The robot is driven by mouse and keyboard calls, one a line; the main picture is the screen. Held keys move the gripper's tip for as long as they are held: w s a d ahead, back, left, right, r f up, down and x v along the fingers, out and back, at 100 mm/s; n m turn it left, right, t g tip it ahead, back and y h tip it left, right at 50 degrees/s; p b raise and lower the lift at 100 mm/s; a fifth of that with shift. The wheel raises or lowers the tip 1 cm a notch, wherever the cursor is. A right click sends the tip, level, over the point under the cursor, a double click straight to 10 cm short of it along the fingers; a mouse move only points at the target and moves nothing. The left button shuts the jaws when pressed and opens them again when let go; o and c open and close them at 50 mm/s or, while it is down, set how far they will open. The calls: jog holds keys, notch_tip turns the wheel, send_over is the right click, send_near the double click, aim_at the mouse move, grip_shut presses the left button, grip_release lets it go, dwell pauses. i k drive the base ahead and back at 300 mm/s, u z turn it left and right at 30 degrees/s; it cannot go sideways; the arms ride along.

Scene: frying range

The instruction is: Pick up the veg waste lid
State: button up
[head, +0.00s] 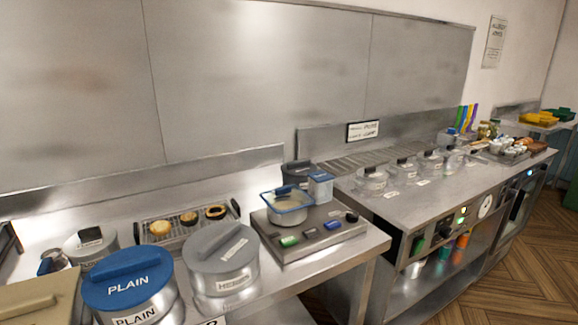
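No lid in the head view carries a readable veg waste label, so I cannot tell which one it is. A blue round lid marked PLAIN (128,277) sits on a metal tub at the front left. A grey round lid (220,246), its tub's label apparently reading HERBS, sits to its right. A beige lid (38,298) with a raised handle is partly cut off at the lower left corner. A smaller grey lid with a black grip (90,240) is behind the blue one. My gripper is not in view.
A tray of round fried items (160,229) lies behind the tubs. A scale-like unit (312,239) bears a blue-rimmed pan (287,203). Several clear-lidded pots (371,178) stand on the right counter (428,206). A gap separates the two counters; wooden floor (520,255) is clear at right.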

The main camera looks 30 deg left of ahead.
aim_at(297, 169)
jog(key=u, duration=0.35)
jog(key=i, duration=0.9)
jog(key=u, duration=1)
jog(key=i, duration=0.55)
jog(key=u, duration=0.25)
jog(key=k, duration=0.8)
jog(key=u, duration=0.2)
jog(key=i, duration=0.8)
jog(key=z, duration=0.1)
